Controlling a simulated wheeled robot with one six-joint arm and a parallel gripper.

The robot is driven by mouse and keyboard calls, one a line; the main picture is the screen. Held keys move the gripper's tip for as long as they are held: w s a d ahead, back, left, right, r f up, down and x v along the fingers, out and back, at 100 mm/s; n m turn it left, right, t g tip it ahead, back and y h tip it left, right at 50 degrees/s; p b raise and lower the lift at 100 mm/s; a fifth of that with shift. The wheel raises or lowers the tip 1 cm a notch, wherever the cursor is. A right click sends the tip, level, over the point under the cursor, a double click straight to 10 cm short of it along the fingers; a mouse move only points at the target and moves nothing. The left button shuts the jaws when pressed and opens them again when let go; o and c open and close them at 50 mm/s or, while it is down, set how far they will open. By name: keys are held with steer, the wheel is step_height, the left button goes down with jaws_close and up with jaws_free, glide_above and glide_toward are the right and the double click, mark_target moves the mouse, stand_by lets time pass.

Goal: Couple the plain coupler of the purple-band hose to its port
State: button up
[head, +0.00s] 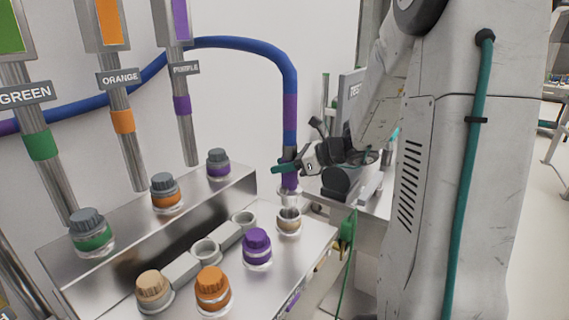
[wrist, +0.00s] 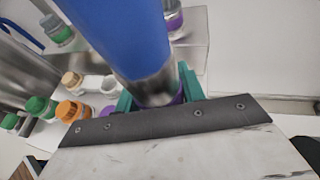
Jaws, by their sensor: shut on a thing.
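The blue hose (head: 289,80) with a purple band (head: 290,105) arches from the left and hangs down upright. My gripper (head: 287,166), with teal fingers, is shut on the hose's lower end at the grey collar. In the wrist view the fingers clasp the collar (wrist: 155,88) below the blue hose (wrist: 113,35). Below the fingers, the purple coupler (head: 290,182) points down with a clear lower rim. I cannot tell whether the coupler and this port touch.
Purple (head: 257,246), orange (head: 212,288) and tan (head: 154,289) capped fittings stand on the lower step, beside open grey rings (head: 206,251). More capped fittings stand on the upper step (head: 130,222). Pipes labelled green, orange and purple hang at left. A tester (head: 352,95) stands behind.

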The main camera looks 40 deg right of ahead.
mark_target(285, 186)
steer(key=shift+f, duration=1.35)
steer(key=shift+f, duration=2.15)
steer(key=o, duration=1.3)
steer(key=shift+c, duration=0.2)
steer(key=shift+s, duration=0.1)
steer(key=v, duration=0.7)
steer(key=shift+s+d+r, duration=0.2)
steer(key=shift+s, duration=0.05)
